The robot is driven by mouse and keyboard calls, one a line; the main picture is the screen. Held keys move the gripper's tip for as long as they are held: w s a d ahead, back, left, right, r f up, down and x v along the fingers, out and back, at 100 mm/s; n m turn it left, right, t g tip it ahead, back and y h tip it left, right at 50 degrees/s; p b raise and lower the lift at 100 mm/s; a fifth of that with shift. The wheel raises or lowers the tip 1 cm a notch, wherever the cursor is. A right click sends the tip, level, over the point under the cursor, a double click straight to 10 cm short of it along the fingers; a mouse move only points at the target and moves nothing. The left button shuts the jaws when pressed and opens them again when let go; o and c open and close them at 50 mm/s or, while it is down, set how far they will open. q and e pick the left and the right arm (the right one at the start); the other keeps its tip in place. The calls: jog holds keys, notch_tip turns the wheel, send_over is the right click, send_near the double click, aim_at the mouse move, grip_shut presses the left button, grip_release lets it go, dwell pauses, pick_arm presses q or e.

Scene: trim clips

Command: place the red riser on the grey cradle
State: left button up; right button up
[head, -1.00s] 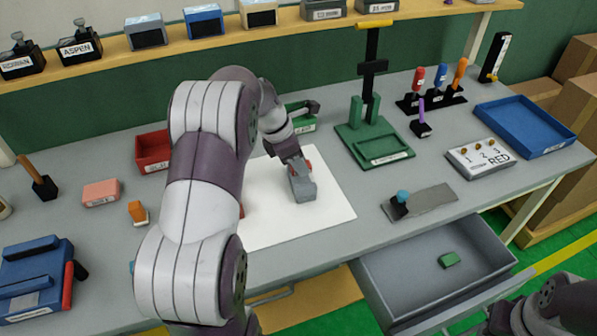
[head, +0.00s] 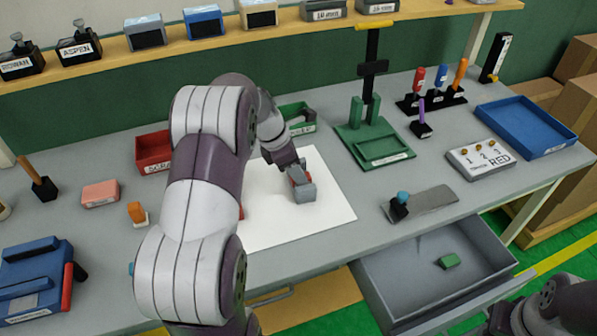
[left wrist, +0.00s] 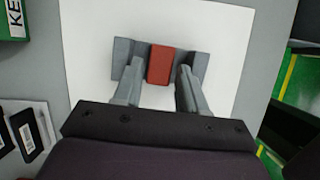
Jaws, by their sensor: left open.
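The red riser (left wrist: 160,63) sits in the middle of the grey cradle (left wrist: 121,58), with grey parts of the cradle showing on both sides of it. The cradle (head: 305,194) lies on a white sheet on the bench. In the head view the riser (head: 299,177) is partly hidden by my left gripper. My left gripper (left wrist: 158,88) is open, its fingers apart on either side of the riser's near end, with gaps between them and the red faces. Part of my right arm shows at the lower right of the head view; its gripper (head: 500,316) is dark and cut off.
The white sheet (head: 330,215) is otherwise largely clear. A green stand (head: 385,148) is to its right, with a blue-knobbed tool on a grey plate (head: 433,199) nearer the front. A red bin (head: 153,155) stands behind left.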

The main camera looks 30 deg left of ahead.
pick_arm(q)
jog(key=p+v, duration=0.3)
jog(key=v, duration=0.7)
jog(key=s+d+f+m+y, duration=0.1)
jog(key=s+d+f+m, duration=0.1)
jog(key=s+d+m, duration=0.5)
jog(key=s+d+f+m+g+y, duration=0.1)
jog(key=s+d+m, duration=0.7)
jog(key=m, duration=1.2)
jog(key=shift+s+d+f+g+y, duration=0.3)
jog(key=shift+s+f+y, duration=0.35)
jog(key=shift+f, duration=0.3)
jog(key=shift+s, duration=0.1)
